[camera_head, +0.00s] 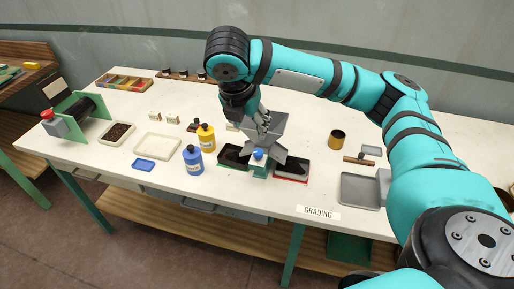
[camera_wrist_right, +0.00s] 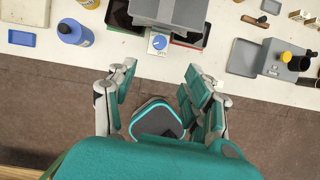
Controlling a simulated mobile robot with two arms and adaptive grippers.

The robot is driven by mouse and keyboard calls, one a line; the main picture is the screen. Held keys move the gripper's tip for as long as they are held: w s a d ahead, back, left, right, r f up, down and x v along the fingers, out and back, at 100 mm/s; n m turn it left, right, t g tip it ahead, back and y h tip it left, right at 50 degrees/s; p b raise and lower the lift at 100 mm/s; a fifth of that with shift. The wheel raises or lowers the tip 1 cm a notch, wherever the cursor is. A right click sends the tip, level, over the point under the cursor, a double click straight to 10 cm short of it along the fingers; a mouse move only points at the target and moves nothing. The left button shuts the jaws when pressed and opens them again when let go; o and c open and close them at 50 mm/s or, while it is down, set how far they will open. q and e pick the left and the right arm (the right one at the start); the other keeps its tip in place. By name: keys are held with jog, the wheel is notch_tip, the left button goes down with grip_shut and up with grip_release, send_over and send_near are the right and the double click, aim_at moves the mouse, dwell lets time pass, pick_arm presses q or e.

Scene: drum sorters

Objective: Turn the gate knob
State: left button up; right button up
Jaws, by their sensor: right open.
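The gate knob (camera_head: 258,154) is a small blue knob on the front of the sorter's light and green block. In the right wrist view the knob (camera_wrist_right: 158,42) shows as a blue dial on a white plate, ahead of and between the fingers. The grey hopper (camera_head: 273,129) with its sloped chute stands above and behind it. My right gripper (camera_head: 263,122) hangs over the hopper area in the head view. In the right wrist view its two fingers (camera_wrist_right: 160,76) are spread, with nothing between them, apart from the knob. My left gripper is not in view.
Dark trays (camera_head: 291,170) flank the block. A blue bottle (camera_head: 193,160) and a yellow bottle (camera_head: 206,138) stand to the left. A grey tray (camera_head: 359,190) lies to the right. A GRADING label (camera_head: 318,212) is on the table's front edge.

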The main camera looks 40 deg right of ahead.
jog(key=b, duration=0.2)
send_near(258, 151)
jog(key=p+x, duration=0.1)
jog(key=x, duration=0.7)
jog(key=shift+s+f, duration=0.1)
jog(key=shift+f, duration=0.2)
jog(key=shift+c, duration=0.2)
grip_shut()
jog(key=shift+r+p, duration=0.25)
jog(key=shift+p, duration=0.45)
jog(key=m+g+p, duration=0.1)
jog(key=m+p, duration=0.3)
jog(key=p, duration=0.3)
jog(key=shift+a+r+g, duration=0.1)
jog(key=shift+g, duration=0.2)
jog(key=shift+w+f+m+g+h+p, duration=0.25)
jog(key=shift+m+g+h+p, duration=0.15)
jog(key=shift+m+p, duration=0.75)
